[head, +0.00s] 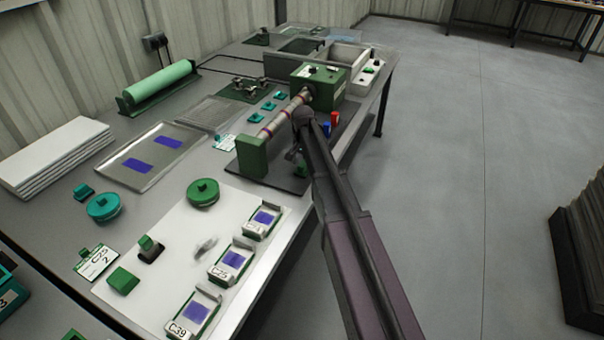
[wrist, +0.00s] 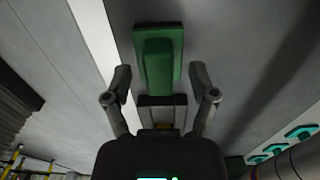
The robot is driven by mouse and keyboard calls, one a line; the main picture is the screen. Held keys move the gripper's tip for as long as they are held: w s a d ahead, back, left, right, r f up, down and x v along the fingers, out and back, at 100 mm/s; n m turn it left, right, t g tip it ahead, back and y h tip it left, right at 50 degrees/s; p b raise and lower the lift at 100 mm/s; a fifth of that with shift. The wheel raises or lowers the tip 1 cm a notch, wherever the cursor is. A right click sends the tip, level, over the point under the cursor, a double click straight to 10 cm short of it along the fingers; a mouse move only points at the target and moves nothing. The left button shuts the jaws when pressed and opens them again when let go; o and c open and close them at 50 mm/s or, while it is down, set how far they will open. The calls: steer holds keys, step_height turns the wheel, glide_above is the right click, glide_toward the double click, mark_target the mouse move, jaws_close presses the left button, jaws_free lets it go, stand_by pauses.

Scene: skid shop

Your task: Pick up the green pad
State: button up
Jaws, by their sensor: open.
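In the wrist view a green pad (wrist: 158,58) with a raised block on a flat base lies ahead of my gripper (wrist: 160,90). My gripper is open. Its two fingers are apart on either side of the pad's near end, and I cannot tell whether they touch it. A dark block with a small orange patch shows between the fingers, below the pad. In the head view my gripper (head: 297,153) is small and partly hidden by my arm, beside the roller machine. A bit of green shows just below it there, too small to identify surely.
The roller machine (head: 252,155) stands close to my arm. Three small teal pads (head: 268,106) lie behind it. A green square (head: 124,280) and a round green piece (head: 203,193) lie on the white board (head: 180,222).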

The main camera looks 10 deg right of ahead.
steer(key=shift+f, duration=0.35)
steer(key=shift+c, duration=0.2)
jaws_close()
